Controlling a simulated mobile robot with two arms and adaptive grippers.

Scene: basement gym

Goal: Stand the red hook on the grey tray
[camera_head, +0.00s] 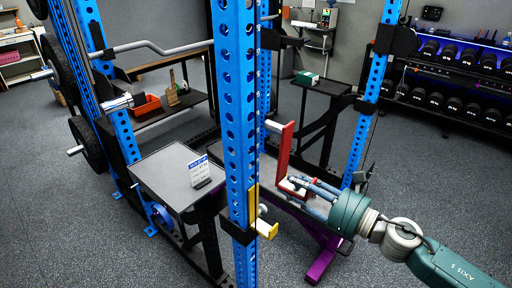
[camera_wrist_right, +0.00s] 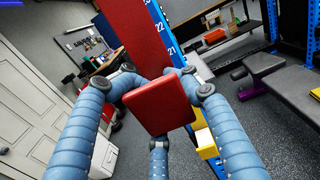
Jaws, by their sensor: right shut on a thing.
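The red hook (camera_head: 284,152) is an upright red bar with a red lip at its lower end and a grey peg near its top. My right gripper (camera_head: 304,189) is shut on its lower end and holds it in the air, beside the blue rack upright. In the right wrist view the blue fingers of the gripper (camera_wrist_right: 163,85) close around the hook's red plate (camera_wrist_right: 158,104). A flat grey tray top (camera_head: 160,176) on a dark stand lies left of the upright, with a small blue-and-white sign (camera_head: 199,171) on it. My left gripper is out of view.
The blue upright (camera_head: 238,130) stands between the hook and the grey tray top. A yellow hook (camera_head: 264,229) is mounted low on it. A bench (camera_head: 228,150) is behind. A low shelf (camera_head: 150,118) holds an orange bin (camera_head: 146,105). Dumbbell racks (camera_head: 455,85) stand back right.

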